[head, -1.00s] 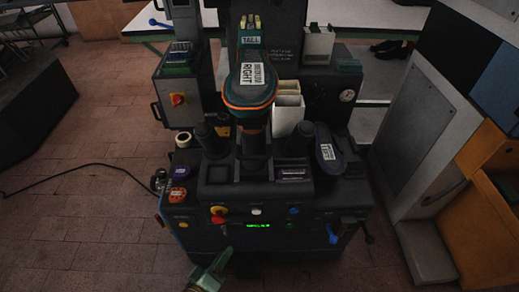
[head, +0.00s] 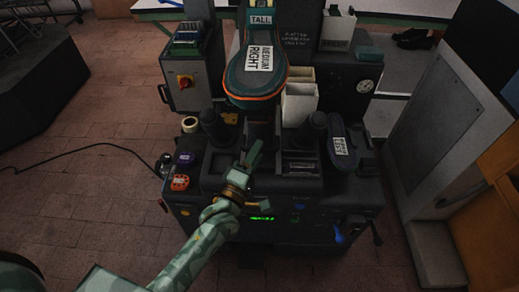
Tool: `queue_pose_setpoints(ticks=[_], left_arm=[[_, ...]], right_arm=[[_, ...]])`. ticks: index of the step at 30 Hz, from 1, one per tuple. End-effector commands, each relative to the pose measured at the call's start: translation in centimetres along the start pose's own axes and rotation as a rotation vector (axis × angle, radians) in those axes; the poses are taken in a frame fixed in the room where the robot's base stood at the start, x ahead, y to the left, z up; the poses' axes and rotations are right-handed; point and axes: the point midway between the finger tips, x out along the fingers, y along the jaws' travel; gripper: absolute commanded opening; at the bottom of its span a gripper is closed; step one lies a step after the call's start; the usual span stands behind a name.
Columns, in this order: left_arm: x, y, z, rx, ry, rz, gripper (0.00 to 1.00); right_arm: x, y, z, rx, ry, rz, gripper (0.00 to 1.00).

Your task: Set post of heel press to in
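The dark heel press (head: 300,220) stands in the middle of the head view. A boot-shaped last labelled MEDIUM RIGHT and TALL (head: 259,58) stands over its centre. The post (head: 260,128) shows as a dark upright below the last, its lower part hidden behind my gripper. My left gripper (head: 249,155) is in front of the post at the press's central recess, fingers pointing up and away. Whether it touches the post, and how far its fingers are apart, I cannot tell. My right gripper is not in view.
Dark cylinders stand left (head: 213,128) and right (head: 313,130) of the recess. A grey last (head: 338,146) lies at the right. A red-knobbed box (head: 185,82) stands at the left, and a blue-handled lever (head: 339,235) is at the front right. Brick floor (head: 90,180) is free at left.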

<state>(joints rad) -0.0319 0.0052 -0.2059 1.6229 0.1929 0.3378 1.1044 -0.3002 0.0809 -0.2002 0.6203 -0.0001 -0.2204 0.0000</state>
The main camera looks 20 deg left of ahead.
Motion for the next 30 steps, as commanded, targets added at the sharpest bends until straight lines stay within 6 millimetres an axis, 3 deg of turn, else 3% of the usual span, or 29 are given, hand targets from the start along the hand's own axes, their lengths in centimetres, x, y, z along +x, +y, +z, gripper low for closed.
queue_pose_setpoints(ticks=[6, 14, 18, 26, 30], left_arm=[[1.8, -0.1, 0.0, 0.000, 0.001, -0.001, 0.36], [1.9, 0.0, 0.0, 0.001, 0.000, -0.001, 0.36], [1.9, 0.0, 0.0, 0.001, 0.000, -0.001, 0.00], [2.1, -0.1, -0.1, 0.001, 0.000, -0.001, 0.00], [3.3, -0.3, -0.6, 0.002, 0.000, 0.000, 0.00]], right_arm=[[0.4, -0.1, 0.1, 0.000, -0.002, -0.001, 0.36], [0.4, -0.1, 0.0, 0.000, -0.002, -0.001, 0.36], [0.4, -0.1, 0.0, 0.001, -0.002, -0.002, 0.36], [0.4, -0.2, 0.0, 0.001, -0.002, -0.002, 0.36], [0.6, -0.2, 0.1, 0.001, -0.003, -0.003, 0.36]])
